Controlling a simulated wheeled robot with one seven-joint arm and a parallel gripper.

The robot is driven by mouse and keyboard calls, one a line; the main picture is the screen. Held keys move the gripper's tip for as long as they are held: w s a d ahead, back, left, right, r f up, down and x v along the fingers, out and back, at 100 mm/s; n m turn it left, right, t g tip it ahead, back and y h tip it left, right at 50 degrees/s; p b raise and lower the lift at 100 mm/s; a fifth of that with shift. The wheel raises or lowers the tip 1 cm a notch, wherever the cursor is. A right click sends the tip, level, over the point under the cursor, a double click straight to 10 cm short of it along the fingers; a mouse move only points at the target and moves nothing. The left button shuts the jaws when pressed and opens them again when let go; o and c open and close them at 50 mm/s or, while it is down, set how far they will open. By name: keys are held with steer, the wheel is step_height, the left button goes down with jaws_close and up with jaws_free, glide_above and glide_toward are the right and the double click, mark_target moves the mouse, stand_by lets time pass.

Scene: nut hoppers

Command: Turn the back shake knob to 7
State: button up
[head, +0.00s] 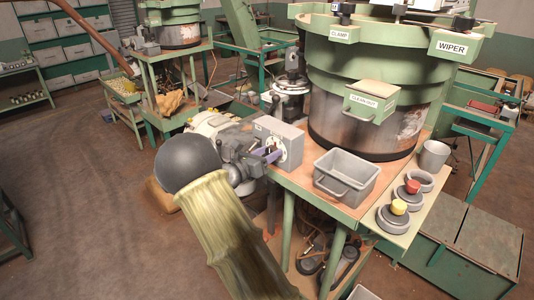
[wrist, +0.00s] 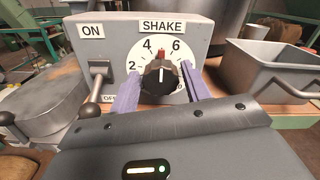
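The shake knob (wrist: 160,77) is black with a white line and sits on a white numbered dial (wrist: 147,52) on a grey control box (wrist: 205,38) labelled SHAKE. The line points about straight up, between 4 and 6, below a small red mark at the dial's top. In the head view the control box (head: 278,140) stands at the bench's left edge, its dial partly hidden by my gripper (head: 268,156). In the wrist view the purple fingers of my gripper (wrist: 160,90) are open, one on each side of the knob. I cannot tell whether they touch it.
A lever switch (wrist: 99,75) under an ON label sits left of the dial. A grey bin (head: 345,176) stands right of the box. Behind is a large green hopper (head: 380,70). Open floor lies left.

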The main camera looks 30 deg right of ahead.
steer(key=shift+d, duration=0.1)
steer(key=c, duration=0.6)
steer(key=shift+c, duration=0.2)
steer(key=shift+f+m+b, duration=0.25)
steer(key=shift+m+b, duration=0.15)
steer(key=shift+b, duration=0.45)
steer(key=m+b, duration=0.9)
steer(key=b, duration=0.8)
steer(key=shift+s+m, duration=0.1)
steer(key=shift+m, duration=0.3)
steer(key=shift+r, duration=0.1)
steer(key=o, duration=1)
